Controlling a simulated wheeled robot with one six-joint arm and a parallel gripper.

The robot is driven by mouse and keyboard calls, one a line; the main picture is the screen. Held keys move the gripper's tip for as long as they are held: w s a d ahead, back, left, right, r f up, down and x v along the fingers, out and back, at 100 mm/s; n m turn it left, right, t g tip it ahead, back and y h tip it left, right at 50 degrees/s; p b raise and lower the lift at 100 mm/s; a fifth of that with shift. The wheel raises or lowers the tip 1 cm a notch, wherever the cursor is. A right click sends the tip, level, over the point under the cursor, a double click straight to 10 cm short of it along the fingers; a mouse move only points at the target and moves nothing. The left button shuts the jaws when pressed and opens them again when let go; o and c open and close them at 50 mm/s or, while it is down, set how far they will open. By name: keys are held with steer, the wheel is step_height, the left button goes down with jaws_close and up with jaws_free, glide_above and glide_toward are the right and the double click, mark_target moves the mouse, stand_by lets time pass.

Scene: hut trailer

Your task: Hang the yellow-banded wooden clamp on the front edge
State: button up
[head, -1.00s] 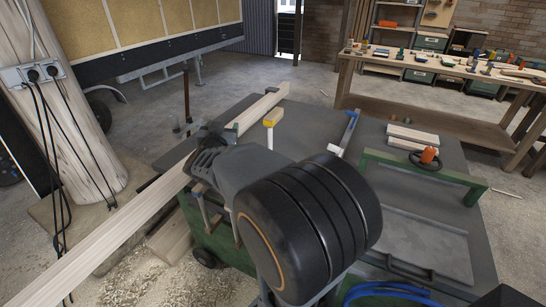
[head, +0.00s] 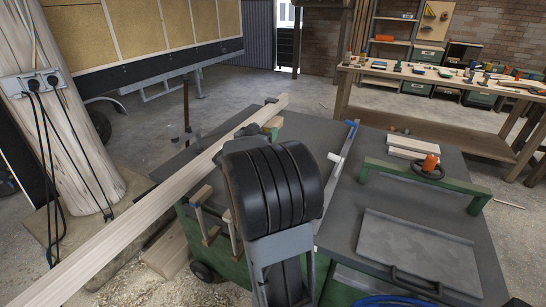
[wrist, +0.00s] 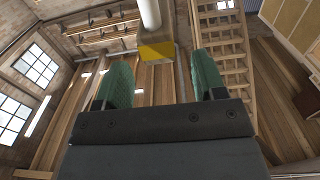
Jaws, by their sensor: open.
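Two other wooden clamps, one at the left (head: 201,205) and one nearer my arm (head: 233,235), hang on the near left edge of the grey bed.
A long pale plank (head: 150,205) lies along the left side of the grey bed (head: 335,225). A green rail (head: 425,175), wood blocks (head: 412,147) and a grey panel (head: 415,250) occupy the right side.

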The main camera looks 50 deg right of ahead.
steer(key=shift+f+x, duration=0.2)
steer(key=shift+x, duration=2.4)
steer(key=shift+c, duration=0.2)
jaws_close()
